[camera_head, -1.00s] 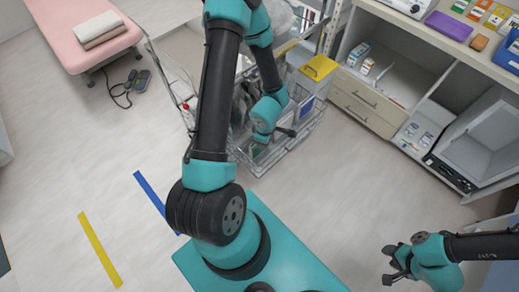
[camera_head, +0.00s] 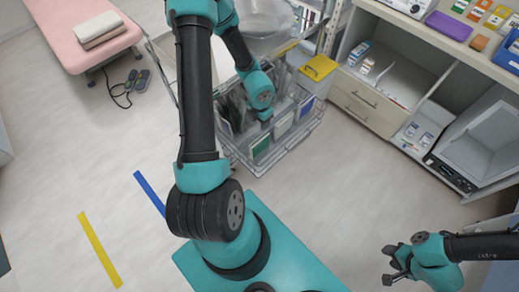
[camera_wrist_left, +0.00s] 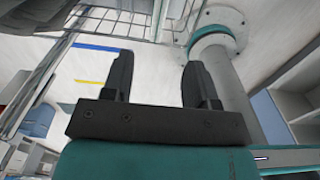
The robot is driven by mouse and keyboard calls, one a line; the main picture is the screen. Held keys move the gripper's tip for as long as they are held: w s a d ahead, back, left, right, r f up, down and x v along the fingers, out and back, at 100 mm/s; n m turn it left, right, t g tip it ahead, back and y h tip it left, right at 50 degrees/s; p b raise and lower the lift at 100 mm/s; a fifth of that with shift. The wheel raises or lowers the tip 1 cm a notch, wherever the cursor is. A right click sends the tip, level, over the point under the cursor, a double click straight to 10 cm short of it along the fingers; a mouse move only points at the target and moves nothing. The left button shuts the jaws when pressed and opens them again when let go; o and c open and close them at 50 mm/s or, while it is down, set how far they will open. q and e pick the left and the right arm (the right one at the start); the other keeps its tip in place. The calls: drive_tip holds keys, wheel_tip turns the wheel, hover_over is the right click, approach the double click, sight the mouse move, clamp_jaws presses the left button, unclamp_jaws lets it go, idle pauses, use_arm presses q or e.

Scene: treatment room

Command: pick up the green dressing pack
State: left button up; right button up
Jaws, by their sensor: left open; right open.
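A pack with a green face and pale border (camera_head: 261,146) stands in the front of the wire basket cart (camera_head: 262,172); it looks like the green dressing pack. Packs with blue faces (camera_head: 283,124) stand behind and beside it. My left arm reaches over the cart, its wrist just above and behind the green-faced pack. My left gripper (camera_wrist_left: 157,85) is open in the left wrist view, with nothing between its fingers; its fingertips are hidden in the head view. My right gripper (camera_head: 393,265) is open and empty over the floor at lower right, far from the cart.
A yellow-topped box (camera_head: 318,68) stands at the cart's right. A clear bowl (camera_head: 263,18) is at its back. A shelf unit with a drawer (camera_head: 364,104) stands to the right. A pink couch (camera_head: 88,52) is at upper left. The floor left of the cart is open.

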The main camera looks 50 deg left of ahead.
sight(260, 139)
use_arm(q)
wheel_tip(260, 139, down, 12)
drive_tip(key=shift+f, duration=0.1)
idle(0.6)
drive_tip(key=shift+f, duration=2.6)
drive_tip(key=shift+c, duration=0.5)
clamp_jaws()
